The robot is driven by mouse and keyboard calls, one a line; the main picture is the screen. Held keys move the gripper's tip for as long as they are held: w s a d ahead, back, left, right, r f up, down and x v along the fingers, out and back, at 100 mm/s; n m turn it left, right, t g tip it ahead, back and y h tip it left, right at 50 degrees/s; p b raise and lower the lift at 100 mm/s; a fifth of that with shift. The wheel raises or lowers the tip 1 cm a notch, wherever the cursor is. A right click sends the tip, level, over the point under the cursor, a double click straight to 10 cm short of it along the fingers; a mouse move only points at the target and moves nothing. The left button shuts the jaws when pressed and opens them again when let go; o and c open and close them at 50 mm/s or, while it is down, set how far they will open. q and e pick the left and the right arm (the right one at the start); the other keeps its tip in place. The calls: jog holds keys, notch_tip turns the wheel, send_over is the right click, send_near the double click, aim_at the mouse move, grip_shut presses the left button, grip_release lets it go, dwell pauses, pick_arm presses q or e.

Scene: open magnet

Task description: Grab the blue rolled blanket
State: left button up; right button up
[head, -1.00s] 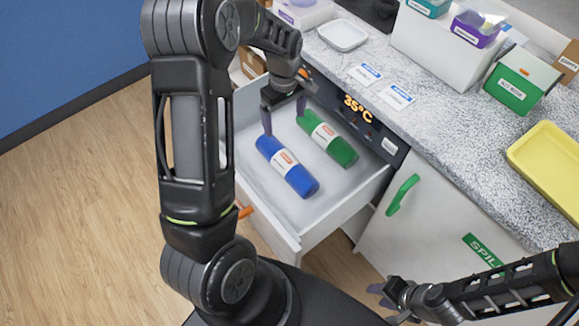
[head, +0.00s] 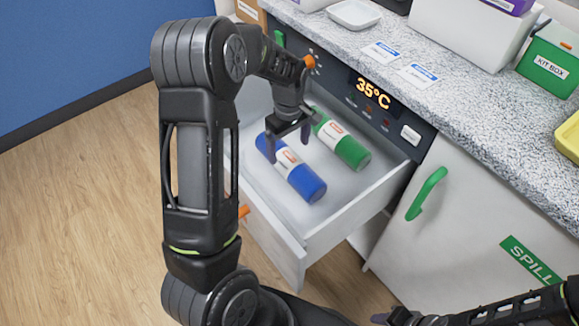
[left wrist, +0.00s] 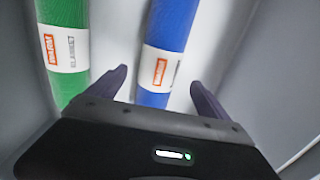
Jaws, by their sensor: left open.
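The blue rolled blanket (head: 306,184) lies in the open white drawer, with a white label band around it. In the left wrist view the blue rolled blanket (left wrist: 172,45) runs between the two fingers. My left gripper (head: 289,146) is open above the blanket's upper part, its fingers pointing down on either side of it. In the left wrist view the left gripper (left wrist: 157,90) holds nothing. My right gripper (head: 392,318) is at the bottom edge, mostly cut off, and its jaws cannot be made out.
A green rolled blanket (head: 350,153) lies close beside the blue one. The drawer (head: 335,228) has raised walls around both. Above it are a 35°C display (head: 370,92) and a speckled counter (head: 470,105). A closed cabinet door with a green handle (head: 426,194) stands at right.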

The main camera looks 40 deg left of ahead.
aim_at(290, 157)
pick_arm(q)
jog(key=shift+f, duration=1.35)
jog(key=shift+d+f+b, duration=0.1)
jog(key=shift+f+b, duration=0.55)
jog(key=shift+f, duration=1.95)
jog(key=shift+w, duration=0.1)
grip_shut()
jog(key=shift+r, duration=0.15)
notch_tip(290, 157, up, 10)
jog(key=shift+f+p, duration=0.1)
jog(key=shift+p, duration=0.7)
